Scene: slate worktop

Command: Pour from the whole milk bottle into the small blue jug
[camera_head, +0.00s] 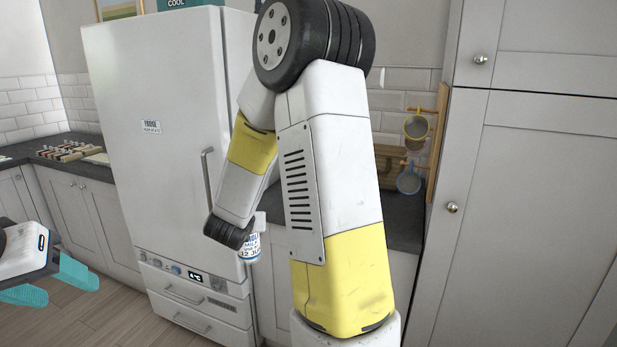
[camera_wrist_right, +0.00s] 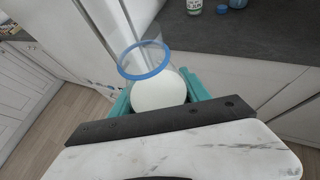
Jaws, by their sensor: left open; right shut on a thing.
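The whole milk bottle (camera_head: 252,250) shows in the head view below my right forearm, its blue and white label partly hidden. In the right wrist view the bottle (camera_wrist_right: 160,92) has a clear upper part, a blue rim and white milk inside. My right gripper (camera_wrist_right: 162,92) is shut on it, teal fingers on both sides, in front of the worktop edge. My left gripper (camera_head: 50,282) is open and empty at the left edge of the head view. A small blue object (camera_wrist_right: 238,3) is cut off at the top of the right wrist view; I cannot tell whether it is the jug.
A white fridge (camera_head: 150,150) stands left of my right arm. Mugs hang on a wooden rack (camera_head: 437,140) at the right. My right arm hides much of the counter.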

